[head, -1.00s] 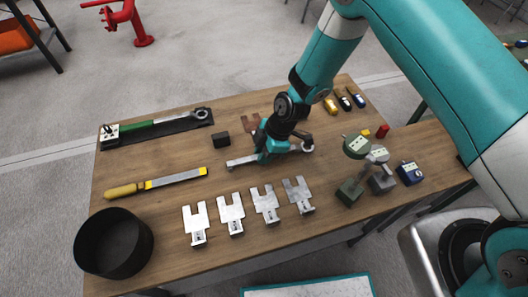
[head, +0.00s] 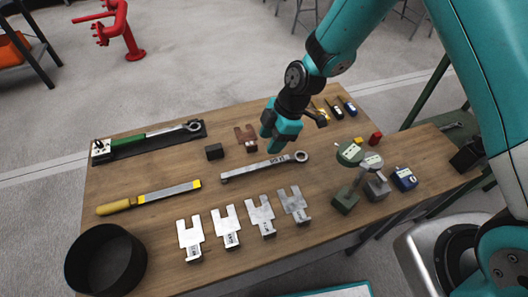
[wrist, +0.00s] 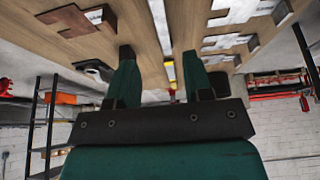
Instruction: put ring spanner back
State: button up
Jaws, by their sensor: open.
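The ring spanner (head: 262,167), a long silver bar with a ring at its right end, lies flat on the wooden table in the middle. My gripper (head: 279,150) is open and empty. It hangs just above and behind the spanner in the head view, apart from it. In the wrist view the spanner's bar (wrist: 159,25) shows beyond the gap between my two open fingers (wrist: 158,65). The whole spanner is visible in the head view.
A green-handled torque wrench (head: 155,136) lies on a dark tray at back left. A file (head: 150,197), a black bin (head: 105,260), a black block (head: 214,151), forked shims (head: 229,227) and dial gauges (head: 350,155) stand around. Bare wood surrounds the spanner's left end.

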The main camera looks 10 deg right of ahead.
jog(key=s+d+r+m, duration=0.1)
jog(key=s+r+m, duration=0.2)
jog(key=r, duration=0.5)
jog(key=s+d+r+m, duration=0.1)
jog(key=s+r+m, duration=0.15)
jog(key=r, duration=0.55)
jog(key=s+d+r+m, duration=0.2)
jog(key=s+r+m, duration=0.2)
jog(key=s, duration=0.3)
jog(key=s+d+r+m, duration=0.3)
jog(key=s+r, duration=0.3)
jog(key=s, duration=0.2)
jog(key=shift+s+m+t, duration=0.3)
jog(key=shift+m+t, duration=0.05)
jog(key=shift+t, duration=0.05)
